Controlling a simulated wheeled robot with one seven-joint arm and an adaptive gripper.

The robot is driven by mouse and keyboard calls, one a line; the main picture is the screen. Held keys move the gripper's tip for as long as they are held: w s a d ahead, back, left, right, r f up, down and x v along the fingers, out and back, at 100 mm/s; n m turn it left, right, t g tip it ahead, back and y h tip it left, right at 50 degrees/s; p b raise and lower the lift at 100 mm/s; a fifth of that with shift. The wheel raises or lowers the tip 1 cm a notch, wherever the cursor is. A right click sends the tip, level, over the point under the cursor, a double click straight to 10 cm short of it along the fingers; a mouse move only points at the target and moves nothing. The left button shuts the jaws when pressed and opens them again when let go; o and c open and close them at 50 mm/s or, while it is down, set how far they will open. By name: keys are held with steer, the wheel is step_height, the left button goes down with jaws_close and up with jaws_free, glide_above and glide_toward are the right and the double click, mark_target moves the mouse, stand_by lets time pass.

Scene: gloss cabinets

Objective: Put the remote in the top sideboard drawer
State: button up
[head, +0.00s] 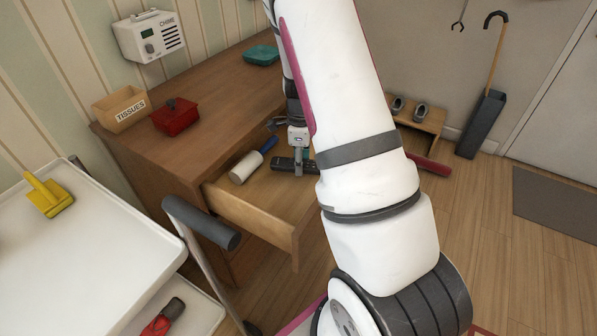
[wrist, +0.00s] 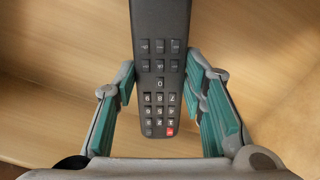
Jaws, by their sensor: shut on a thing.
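A dark remote (wrist: 160,28) with grey buttons and one red button lies between the two teal-padded fingers of my gripper (wrist: 160,78). The fingers are shut on its sides. In the head view, my gripper (head: 298,170) points down into the open top drawer (head: 252,214) of the wooden sideboard (head: 222,88). The remote also shows there (head: 284,163), at the gripper's tip and within the drawer's outline. I cannot tell whether it touches the drawer floor. My arm hides the drawer's right part.
A lint roller (head: 246,166) with a blue handle lies in the drawer, left of the remote. A white trolley (head: 105,245) is at left.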

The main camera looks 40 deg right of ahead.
steer(key=shift+f+b, duration=0.4)
steer(key=shift+f, duration=1.5)
steer(key=shift+f, duration=0.1)
steer(key=o, duration=1.2)
